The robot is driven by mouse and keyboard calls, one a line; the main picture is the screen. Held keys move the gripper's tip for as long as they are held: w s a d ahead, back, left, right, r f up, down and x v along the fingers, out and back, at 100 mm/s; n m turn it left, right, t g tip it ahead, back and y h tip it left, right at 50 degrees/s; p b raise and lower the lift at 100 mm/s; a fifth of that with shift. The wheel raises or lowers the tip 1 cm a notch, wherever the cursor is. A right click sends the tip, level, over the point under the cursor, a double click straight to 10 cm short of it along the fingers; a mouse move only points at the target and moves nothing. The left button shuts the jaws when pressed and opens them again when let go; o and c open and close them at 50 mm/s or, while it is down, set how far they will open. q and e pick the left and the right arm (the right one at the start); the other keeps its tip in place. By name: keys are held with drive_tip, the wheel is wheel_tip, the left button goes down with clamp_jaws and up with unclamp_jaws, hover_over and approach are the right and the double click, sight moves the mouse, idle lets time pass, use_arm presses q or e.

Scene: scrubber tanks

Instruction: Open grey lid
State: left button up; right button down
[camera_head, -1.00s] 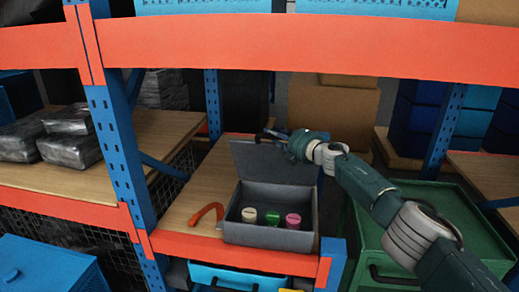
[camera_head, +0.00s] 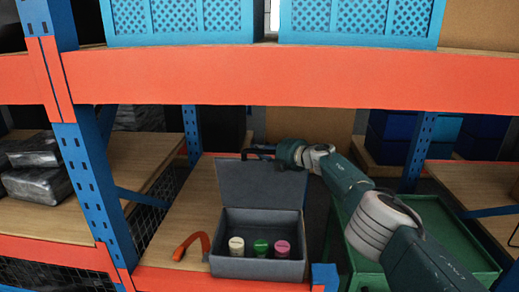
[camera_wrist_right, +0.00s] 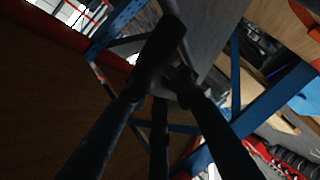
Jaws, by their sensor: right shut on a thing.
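The grey lid (camera_head: 260,185) stands raised, roughly upright, at the back of an open grey box (camera_head: 257,269) on the wooden shelf. Inside the box are three small capped containers: a cream one (camera_head: 236,246), a green one (camera_head: 260,247) and a pink one (camera_head: 282,248). My right gripper (camera_head: 260,153) is at the lid's top edge, reaching in from the right, and is shut on it. In the right wrist view the dark fingers (camera_wrist_right: 168,75) meet at the grey panel of the lid (camera_wrist_right: 212,35). My left gripper is not in view.
An orange-red curved handle (camera_head: 190,246) lies left of the box. An orange shelf beam (camera_head: 290,75) crosses above, with blue crates (camera_head: 180,22) on it. A blue upright (camera_head: 90,180) stands at left. A green cart (camera_head: 440,235) is at right.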

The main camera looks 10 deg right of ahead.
drive_tip(key=c, duration=1.5)
unclamp_jaws()
drive_tip(key=shift+f, duration=0.1)
drive_tip(key=shift+o, duration=0.2)
drive_tip(key=shift+d, duration=0.15)
drive_tip(key=shift+s+d, duration=0.2)
drive_tip(key=shift+s, duration=0.3)
drive_tip(key=shift+s+d, duration=0.3)
drive_tip(key=shift+d, duration=0.05)
drive_tip(key=s+d, duration=0.5)
drive_tip(key=s, duration=0.5)
